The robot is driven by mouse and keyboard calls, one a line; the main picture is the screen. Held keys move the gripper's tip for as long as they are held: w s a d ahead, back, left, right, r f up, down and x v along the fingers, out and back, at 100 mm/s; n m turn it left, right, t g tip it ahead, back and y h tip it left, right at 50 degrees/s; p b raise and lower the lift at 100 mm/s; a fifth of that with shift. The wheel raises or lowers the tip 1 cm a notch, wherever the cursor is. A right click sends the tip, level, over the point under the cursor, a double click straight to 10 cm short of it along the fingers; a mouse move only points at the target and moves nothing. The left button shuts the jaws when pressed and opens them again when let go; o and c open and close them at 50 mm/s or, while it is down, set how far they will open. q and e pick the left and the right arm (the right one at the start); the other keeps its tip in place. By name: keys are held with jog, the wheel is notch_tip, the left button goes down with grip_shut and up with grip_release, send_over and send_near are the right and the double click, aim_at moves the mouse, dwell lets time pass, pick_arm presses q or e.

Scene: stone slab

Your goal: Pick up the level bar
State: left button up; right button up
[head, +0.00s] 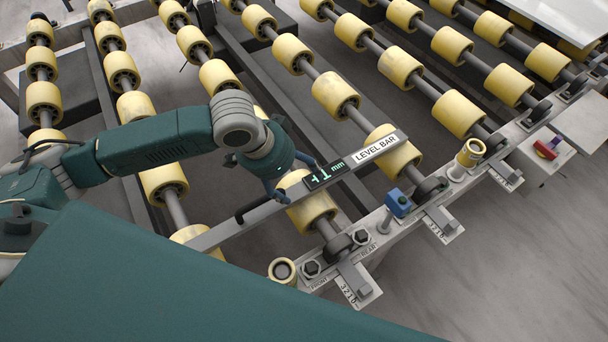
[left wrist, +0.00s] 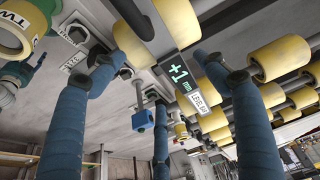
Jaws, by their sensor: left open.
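The level bar (head: 222,231) is a long grey bar lying across several yellow rollers. It carries a dark display reading "+1 mm" (head: 325,175), a white "LEVEL BAR" label and a black handle-like part. My left gripper (head: 298,182) is open above the bar, beside the display, and hides part of it. In the left wrist view, the blue fingers of the gripper (left wrist: 165,85) are spread, with the bar's display (left wrist: 180,72) showing between them. No finger is clearly closed on the bar. My right gripper is not in view.
Yellow rollers (head: 335,93) on dark shafts fill the frame behind the bar. A red knob (head: 547,148) sits at right. Floor is clear at lower right.

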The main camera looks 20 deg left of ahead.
aim_at(306, 190)
pick_arm(q)
jog(key=shift+s+x, duration=0.2)
jog(key=shift+x, duration=1)
jog(key=shift+d+f, duration=0.25)
jog(key=shift+f, duration=0.15)
jog(key=x, duration=0.3)
jog(key=p+x, duration=0.1)
jog(key=x, duration=0.1)
jog(key=shift+w+a, duration=0.25)
jog(key=shift+a, duration=0.15)
jog(key=shift+w+d+f, duration=0.1)
jog(key=shift+w+f, duration=0.05)
jog(key=shift+f, duration=0.15)
jog(key=shift+c, duration=0.7)
jog(key=c, duration=1.6)
jog(key=shift+r, duration=0.1)
grip_shut()
notch_tip(306, 190, up, 20)
jog(key=shift+b, duration=0.4)
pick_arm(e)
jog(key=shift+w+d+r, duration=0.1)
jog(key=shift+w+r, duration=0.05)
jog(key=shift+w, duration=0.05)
